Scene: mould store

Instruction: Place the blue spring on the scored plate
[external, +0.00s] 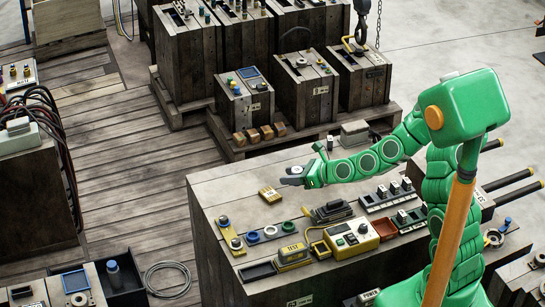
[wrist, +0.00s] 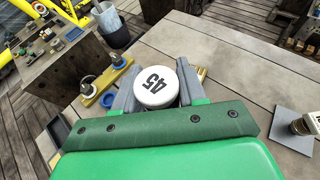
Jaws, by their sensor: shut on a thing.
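My gripper (external: 291,178) is shut on a white round piece (wrist: 156,87) marked "45", held between its two grey fingers in the wrist view. My gripper is over the wooden bench top, beside a small yellow block (external: 270,194), which the right finger partly hides in the wrist view. A blue ring (external: 252,237) lies on the bench near its front edge; it may be the blue spring, but its coils cannot be made out. I cannot tell which piece is the scored plate; a flat grey square (wrist: 292,130) lies at right in the wrist view.
A yellow bar with round knobs (external: 229,234) lies at the bench's left edge. Green and white rings, a yellow meter (external: 351,236) and a black clamp-like tool (external: 329,211) stand on the bench. Bare wood lies left of my gripper. Wooden crates (external: 306,86) stand behind.

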